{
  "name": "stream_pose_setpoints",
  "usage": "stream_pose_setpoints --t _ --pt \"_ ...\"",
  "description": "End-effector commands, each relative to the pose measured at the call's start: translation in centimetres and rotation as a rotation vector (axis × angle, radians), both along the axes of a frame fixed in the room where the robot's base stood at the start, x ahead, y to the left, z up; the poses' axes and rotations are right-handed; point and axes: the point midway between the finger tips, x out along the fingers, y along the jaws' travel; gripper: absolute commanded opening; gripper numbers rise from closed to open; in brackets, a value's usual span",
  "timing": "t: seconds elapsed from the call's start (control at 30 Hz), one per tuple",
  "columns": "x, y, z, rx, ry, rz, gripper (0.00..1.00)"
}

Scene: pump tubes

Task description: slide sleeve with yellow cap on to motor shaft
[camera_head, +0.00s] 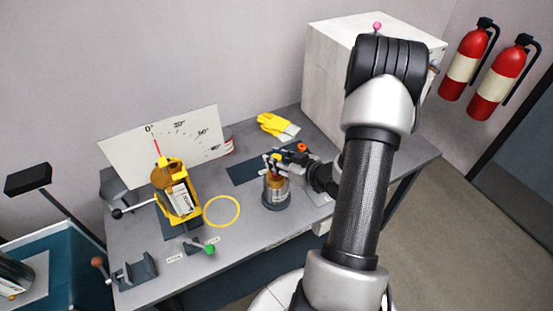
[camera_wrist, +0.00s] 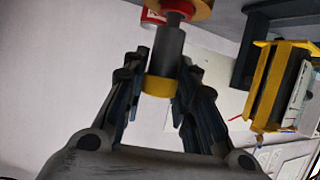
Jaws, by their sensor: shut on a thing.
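In the wrist view, my gripper (camera_wrist: 157,75) is shut on the grey sleeve (camera_wrist: 168,50) near its yellow cap (camera_wrist: 159,86). The cap lies between the fingers, and the sleeve points away from my palm. I cannot tell how far the shaft is inside the sleeve. In the head view, my gripper (camera_head: 277,158) is just above the grey and copper motor (camera_head: 276,196), which stands upright on the table. The sleeve is too small to make out there.
A yellow-framed device (camera_head: 178,204) stands left on the table (camera_head: 150,240) before a white dial panel (camera_head: 120,147). A yellow ring (camera_head: 238,217), green-knobbed lever (camera_head: 209,249) and grey bracket (camera_head: 138,271) lie in front. Yellow gloves (camera_head: 275,123) and a large white box (camera_head: 330,60) are behind.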

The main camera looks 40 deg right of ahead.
Motion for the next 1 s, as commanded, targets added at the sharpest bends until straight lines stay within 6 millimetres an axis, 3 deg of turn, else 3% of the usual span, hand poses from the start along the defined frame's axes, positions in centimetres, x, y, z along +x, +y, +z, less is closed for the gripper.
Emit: stream_pose_setpoints --t 0.37,0.7,0.87,1.0 --pt "0.0 0.0 0.0 0.000 0.000 0.000 0.50" --pt "-0.2 0.0 0.1 0.000 0.000 -0.001 0.50" --pt "-2.0 -0.3 0.9 -0.001 0.000 -0.004 0.50" --pt "-4.8 -0.5 2.0 0.000 -0.001 -0.006 0.50"
